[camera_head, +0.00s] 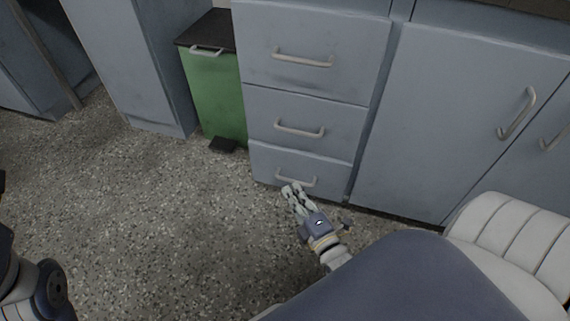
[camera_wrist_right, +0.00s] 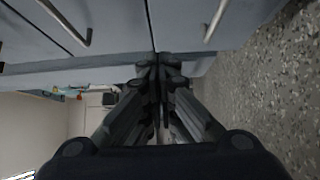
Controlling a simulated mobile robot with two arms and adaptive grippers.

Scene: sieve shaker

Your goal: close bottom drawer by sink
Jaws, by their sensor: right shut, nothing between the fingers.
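The bottom drawer (camera_head: 324,170) is the lowest of a grey-blue stack in the head view, with a pale bar handle (camera_head: 296,181). Its front looks close to flush with the drawers above; I cannot tell whether a small gap is left. My right gripper (camera_head: 292,188) is shut and empty, its fingertips at the bottom drawer's front by the handle. In the right wrist view the shut fingers (camera_wrist_right: 159,62) point at the drawer fronts, near a seam; contact is unclear. The bottom drawer's handle (camera_wrist_right: 215,20) shows there too. My left gripper is out of view. No sink shows.
A green pedal bin (camera_head: 215,95) stands left of the drawers, its black pedal (camera_head: 223,145) sticking out low. A cupboard door (camera_head: 450,120) is to the right. The middle drawer (camera_head: 300,120) above looks closed. The speckled floor (camera_head: 160,220) in front is clear.

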